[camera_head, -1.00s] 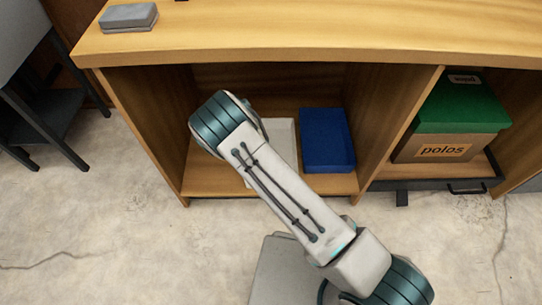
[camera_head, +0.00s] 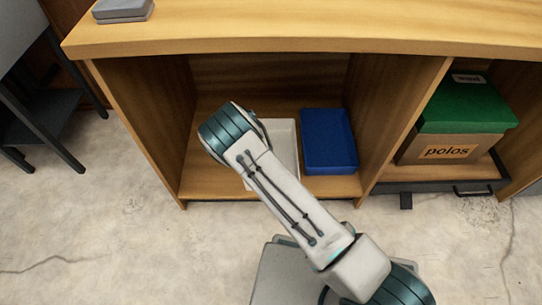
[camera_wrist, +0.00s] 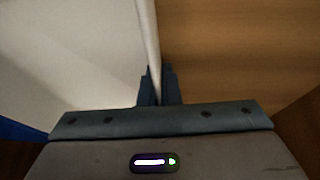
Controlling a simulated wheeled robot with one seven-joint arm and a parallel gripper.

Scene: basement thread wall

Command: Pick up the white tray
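The white tray (camera_head: 286,137) is in the open shelf compartment, left of the blue tray, and partly hidden behind my arm. In the wrist view its pale floor (camera_wrist: 65,50) fills the left side and its thin upright rim runs down between my fingers. My gripper (camera_wrist: 158,88) has its two dark fingers close together, one on each side of this rim, and looks shut on it. In the head view my arm hides the gripper. I cannot tell whether the tray is clear of the shelf.
The blue tray (camera_head: 329,141) stands close to the white tray's right. Wooden side walls and the wooden top (camera_head: 300,32) enclose the compartment. A box with a green lid (camera_head: 464,105) stands in the bay to the right. A grey block (camera_head: 123,10) lies on top. The floor in front is bare.

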